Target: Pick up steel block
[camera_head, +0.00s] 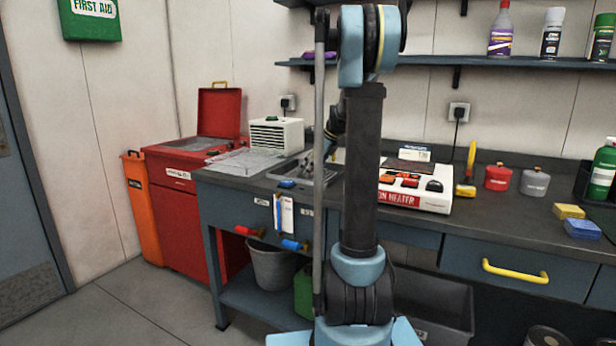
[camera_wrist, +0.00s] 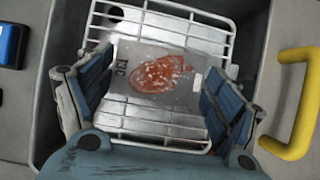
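The steel block (camera_wrist: 190,95) is a flat grey piece with a reddish-orange stain and dark lettering on its top. In the wrist view it lies in a white wire basket (camera_wrist: 165,20) inside a grey tray (camera_wrist: 258,40). My gripper (camera_wrist: 158,68) is above it, with its two blue-padded fingers spread wide, one at the block's left and one at its right. I cannot tell whether the pads touch the block. In the head view the tray (camera_head: 326,180) is on the bench, partly behind my arm. The block cannot be made out there.
A yellow handle (camera_wrist: 297,105) is close to the right finger, and a blue object (camera_wrist: 10,45) is at the left. On the bench (camera_head: 500,222), a white heater box (camera_head: 430,201) stands right of my arm and a white vented unit (camera_head: 276,136) behind the tray. A shelf (camera_head: 470,62) runs above.

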